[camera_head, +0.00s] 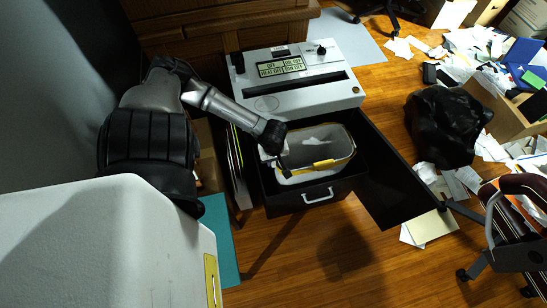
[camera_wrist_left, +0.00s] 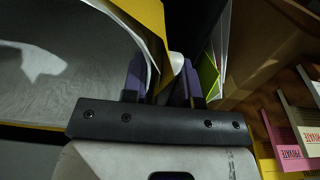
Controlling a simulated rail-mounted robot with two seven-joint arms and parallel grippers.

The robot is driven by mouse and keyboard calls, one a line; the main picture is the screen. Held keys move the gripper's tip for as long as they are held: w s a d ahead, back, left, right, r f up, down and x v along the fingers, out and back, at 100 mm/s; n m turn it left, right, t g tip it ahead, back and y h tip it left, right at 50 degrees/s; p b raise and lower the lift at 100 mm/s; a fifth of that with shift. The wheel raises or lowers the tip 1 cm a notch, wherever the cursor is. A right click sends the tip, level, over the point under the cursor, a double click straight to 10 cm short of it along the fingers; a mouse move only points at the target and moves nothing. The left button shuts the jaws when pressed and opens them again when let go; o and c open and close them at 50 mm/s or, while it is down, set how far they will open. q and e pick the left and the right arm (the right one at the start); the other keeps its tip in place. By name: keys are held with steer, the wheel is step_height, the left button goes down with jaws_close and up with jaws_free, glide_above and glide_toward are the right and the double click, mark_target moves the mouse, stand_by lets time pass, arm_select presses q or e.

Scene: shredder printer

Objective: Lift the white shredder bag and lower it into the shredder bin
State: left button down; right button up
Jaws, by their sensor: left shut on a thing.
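The white shredder bag (camera_head: 330,137) with a yellow rim stands open in the black pull-out shredder bin (camera_head: 288,202) at the front of the shredder (camera_head: 300,85). A few white paper scraps lie inside the bag. My left gripper (camera_head: 281,163) is at the bag's left edge. In the left wrist view, the purple fingers of my left gripper (camera_wrist_left: 163,82) are shut on the yellow rim of the bag (camera_wrist_left: 147,22). The bag's underside is hidden by the bin's front, so I cannot tell whether it touches the bin floor. My right gripper is not in view.
The bin's grey handle (camera_head: 318,195) faces the front. A black open door panel (camera_head: 398,185) stands to its right. A black bag (camera_head: 447,123) and scattered papers lie farther right, near a chair (camera_head: 512,220). Folders (camera_head: 238,165) stand close left of the bin.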

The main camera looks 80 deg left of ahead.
arm_select(q)
step_height(320, 180, down, 11)
steer(key=b, duration=0.7)
steer(key=shift+b, duration=0.35)
stand_by(0.7)
steer(key=shift+p, duration=0.3)
stand_by(0.5)
steer(key=shift+f+b, duration=1)
steer(key=shift+f, duration=0.45)
steer(key=c, duration=0.8)
jaws_free()
